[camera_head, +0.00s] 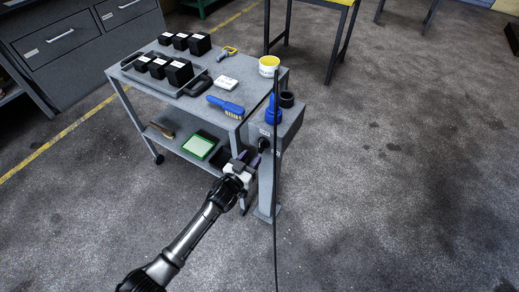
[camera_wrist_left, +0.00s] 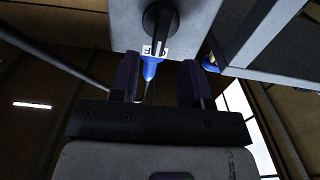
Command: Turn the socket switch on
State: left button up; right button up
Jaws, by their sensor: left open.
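The socket switch is a black rotary knob (camera_head: 264,144) on the front of a grey box on a post (camera_head: 268,185), beside the trolley. In the left wrist view the knob (camera_wrist_left: 158,18) shows at the top centre, with a white label (camera_wrist_left: 155,50) next to it; its lettering is partly hidden and hard to read. My left gripper (camera_head: 248,158) is just in front of and below the knob. In the left wrist view its dark fingers (camera_wrist_left: 162,75) are spread apart with nothing between them, and the knob is beyond their tips. My right gripper is not in view.
A blue plug (camera_head: 273,110) stands on the box, with a thin dark cable running past it. The grey trolley (camera_head: 232,68) beside it carries a tray of black boxes (camera_head: 178,72), a blue brush (camera_head: 226,107) and a yellow-white cup (camera_head: 268,67).

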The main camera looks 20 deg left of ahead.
aim_at(259, 147)
pick_arm(q)
jog(key=w, duration=0.2)
jog(key=w+d+b, duration=0.1)
jog(key=w, duration=0.1)
jog(key=shift+w+f, duration=0.1)
jog(key=shift+w, duration=0.25)
jog(key=shift+w+b, duration=0.4)
jog(key=shift+w, duration=0.2)
jog(key=shift+d, duration=0.1)
jog(key=shift+c, duration=0.3)
grip_shut()
